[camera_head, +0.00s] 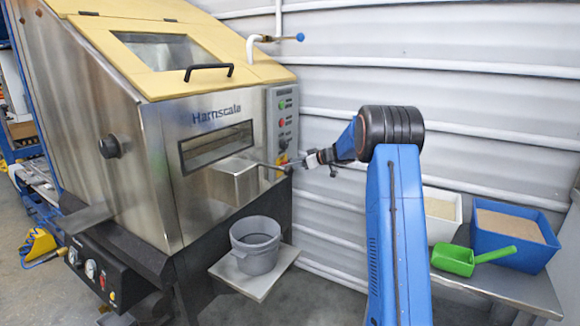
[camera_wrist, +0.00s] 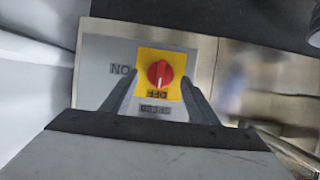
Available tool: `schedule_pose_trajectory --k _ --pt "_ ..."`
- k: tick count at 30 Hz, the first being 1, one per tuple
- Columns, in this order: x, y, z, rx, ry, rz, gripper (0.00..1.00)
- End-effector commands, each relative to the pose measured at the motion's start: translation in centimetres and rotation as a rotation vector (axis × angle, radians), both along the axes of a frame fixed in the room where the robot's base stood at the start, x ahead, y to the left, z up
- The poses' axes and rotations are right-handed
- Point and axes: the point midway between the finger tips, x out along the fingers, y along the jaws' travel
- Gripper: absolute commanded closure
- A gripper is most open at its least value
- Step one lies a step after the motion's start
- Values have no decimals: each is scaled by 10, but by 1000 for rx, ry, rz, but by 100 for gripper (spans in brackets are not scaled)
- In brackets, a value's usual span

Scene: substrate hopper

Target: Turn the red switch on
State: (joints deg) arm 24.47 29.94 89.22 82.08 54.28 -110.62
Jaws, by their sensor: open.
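The red switch (camera_wrist: 160,74) is a round rotary knob on a yellow plate (camera_wrist: 146,58), seen in the wrist view. Its white mark lies roughly upright in the picture. Upside-down lettering reads ON at the left and OFF below the knob. My gripper (camera_wrist: 160,80) is open, with one finger on each side of the knob; I cannot tell whether they touch it. In the head view my gripper (camera_head: 293,163) is at the lower part of the machine's control panel (camera_head: 285,112), where the knob is too small to make out.
The steel hopper machine (camera_head: 110,130) has a yellow lid with a black handle (camera_head: 208,68). A steel box (camera_head: 234,182) juts out left of my gripper. A grey bucket (camera_head: 255,245) stands on a shelf below. White and blue bins (camera_head: 515,250) and a green scoop (camera_head: 470,262) are at the right.

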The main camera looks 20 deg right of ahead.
Motion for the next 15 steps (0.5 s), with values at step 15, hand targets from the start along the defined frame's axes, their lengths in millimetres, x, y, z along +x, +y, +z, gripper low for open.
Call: schedule_pose_trajectory --k 15 --pt "9 6 -5 0 0 -1 56"
